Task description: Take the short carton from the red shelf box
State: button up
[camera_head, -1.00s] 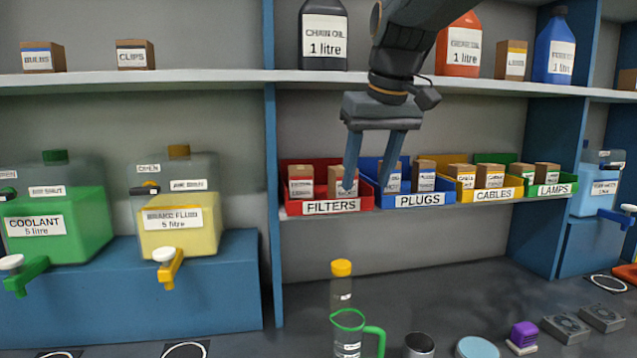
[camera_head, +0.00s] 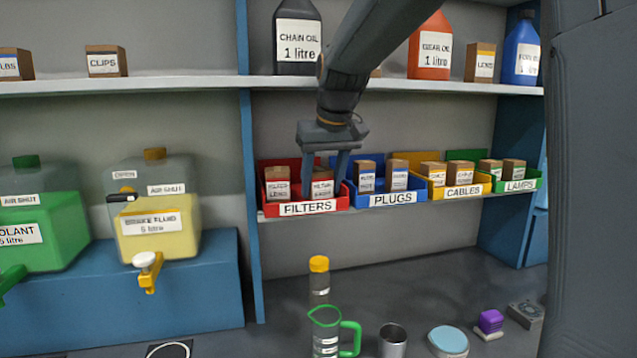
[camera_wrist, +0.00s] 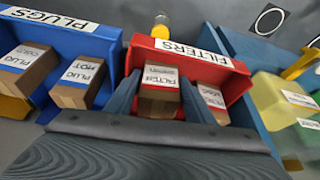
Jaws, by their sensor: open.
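The red shelf box (camera_head: 305,208) marked FILTERS sits on the lower shelf. It holds two brown cartons with white labels. The right-hand carton (camera_head: 321,190) stands below my gripper (camera_head: 323,177); in the wrist view this carton (camera_wrist: 160,91) lies between the two fingers, and its small label seems to read FILTER SHORT. The other carton (camera_head: 277,185) stands to its left in the head view; in the wrist view it is partly hidden behind a finger. My gripper is open, with one finger on each side of the short carton; contact cannot be told.
A blue PLUGS box (camera_head: 390,199) stands close to the right of the red box, then a yellow CABLES box (camera_head: 462,191) and a green LAMPS box (camera_head: 520,186). The white upper shelf (camera_head: 400,84) runs above. A blue upright (camera_head: 249,180) stands at the left.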

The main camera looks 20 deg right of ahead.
jog(key=shift+w+f, duration=0.15)
jog(key=shift+f, duration=0.25)
jog(key=c, duration=0.8)
jog(key=shift+r, duration=0.15)
jog(key=shift+r+b, duration=0.3)
jog(key=shift+r, duration=0.25)
notch_tip(320, 180, up, 2)
jog(key=shift+w+r+b, duration=0.1)
jog(key=shift+b, duration=0.35)
jog(key=s+p, duration=0.2)
jog(key=s, duration=0.4)
jog(key=s+d+p, duration=0.1)
jog(key=s+p, duration=0.1)
jog(key=s, duration=0.4)
jog(key=s+d+p, duration=0.1)
jog(key=s+p, duration=0.1)
jog(key=s, duration=0.4)
